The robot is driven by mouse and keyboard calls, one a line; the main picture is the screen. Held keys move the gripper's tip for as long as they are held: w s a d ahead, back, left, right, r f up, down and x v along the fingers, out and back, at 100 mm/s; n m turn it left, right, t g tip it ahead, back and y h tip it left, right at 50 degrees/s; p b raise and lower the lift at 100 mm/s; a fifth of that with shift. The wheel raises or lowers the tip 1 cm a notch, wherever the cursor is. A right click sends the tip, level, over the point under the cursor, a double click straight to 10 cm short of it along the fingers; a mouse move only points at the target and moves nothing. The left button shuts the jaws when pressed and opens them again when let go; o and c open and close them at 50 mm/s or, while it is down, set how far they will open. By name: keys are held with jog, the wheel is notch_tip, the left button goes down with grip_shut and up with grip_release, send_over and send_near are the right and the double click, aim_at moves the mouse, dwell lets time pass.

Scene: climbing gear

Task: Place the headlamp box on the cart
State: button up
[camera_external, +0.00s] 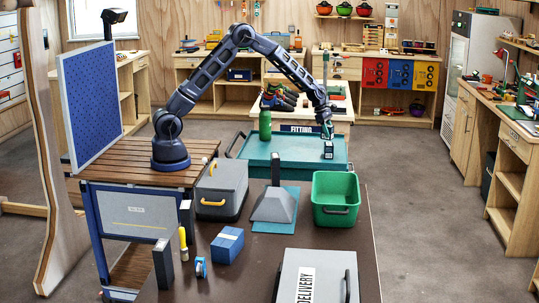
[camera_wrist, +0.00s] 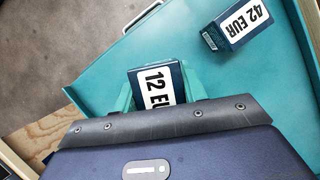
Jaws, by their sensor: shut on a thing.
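The cart (camera_external: 298,148) is a teal tray with a raised rim and a handle at its left end; in the wrist view its teal surface (camera_wrist: 240,85) fills much of the upper right. My gripper (camera_external: 327,139) hangs over the cart's right part, pointing down. In the wrist view its teal fingers (camera_wrist: 158,88) are shut on a dark blue box with a 12 EUR label (camera_wrist: 157,86). That box also shows below my gripper in the external view (camera_external: 328,151). No product name is readable on it. I cannot tell whether its underside touches the cart.
A second dark box labelled 42 EUR (camera_wrist: 236,24) lies on the cart, apart from the held one. The front table carries a green crate (camera_external: 336,212), a grey box (camera_external: 220,190), a grey pyramid-shaped thing (camera_external: 273,206) and a blue box (camera_external: 227,244).

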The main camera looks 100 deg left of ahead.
jog(key=shift+f, duration=2.65)
jog(key=shift+f, duration=0.1)
jog(key=o, duration=1)
